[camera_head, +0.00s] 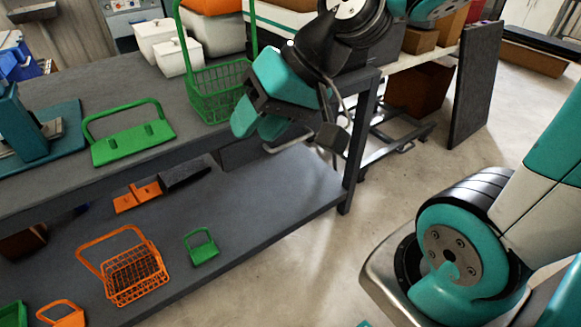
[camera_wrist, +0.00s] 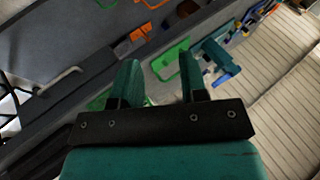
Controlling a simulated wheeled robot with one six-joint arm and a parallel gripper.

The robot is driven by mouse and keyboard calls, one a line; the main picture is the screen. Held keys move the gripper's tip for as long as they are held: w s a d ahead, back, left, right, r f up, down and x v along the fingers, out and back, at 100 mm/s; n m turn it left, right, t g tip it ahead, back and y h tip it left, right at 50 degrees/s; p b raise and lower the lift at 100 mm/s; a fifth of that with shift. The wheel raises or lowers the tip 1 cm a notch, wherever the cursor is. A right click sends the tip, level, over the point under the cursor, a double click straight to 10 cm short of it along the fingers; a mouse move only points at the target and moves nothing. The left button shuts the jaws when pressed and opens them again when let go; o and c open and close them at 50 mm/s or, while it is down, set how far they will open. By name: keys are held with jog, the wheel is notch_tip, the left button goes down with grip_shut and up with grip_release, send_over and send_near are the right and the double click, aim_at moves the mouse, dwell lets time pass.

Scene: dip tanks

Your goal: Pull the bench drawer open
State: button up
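The bench (camera_head: 95,180) is dark grey with a lower shelf. A dark drawer (camera_head: 238,151) sits under its top near the right end, partly hidden by my arm. A pale bar handle (camera_head: 285,146) shows at the drawer front; a pale bar that looks like this handle (camera_wrist: 58,82) is at the left in the wrist view. My gripper (camera_head: 257,124) has teal fingers and hangs at the bench's front edge, left of the handle and apart from it. In the wrist view its fingers (camera_wrist: 158,62) are spread with nothing between them. How far the drawer is out is unclear.
A green basket (camera_head: 217,92) and a green handled tray (camera_head: 132,143) stand on the bench top. An orange basket (camera_head: 124,272) and small green carrier (camera_head: 202,248) are on the lower shelf. A dark panel (camera_head: 474,85) stands at right. The floor in front is clear.

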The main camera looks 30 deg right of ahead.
jog(key=w+d+f+m+t+b, duration=0.3)
jog(key=w+d+f+m+b, duration=0.15)
jog(key=f+b, duration=0.45)
jog(key=w+d+f+m+t+b, duration=0.3)
jog(key=w+d+f+m+b, duration=0.15)
jog(key=f+b, duration=0.35)
jog(key=m+t+h+b, duration=0.4)
jog(key=m+t+h, duration=0.15)
jog(key=m, duration=0.35)
send_near(294, 143)
jog(key=shift+h, duration=0.25)
jog(key=p+x, duration=0.2)
jog(key=x, duration=0.8)
jog(key=shift+w+a+f, duration=0.1)
jog(key=shift+w, duration=0.3)
grip_shut()
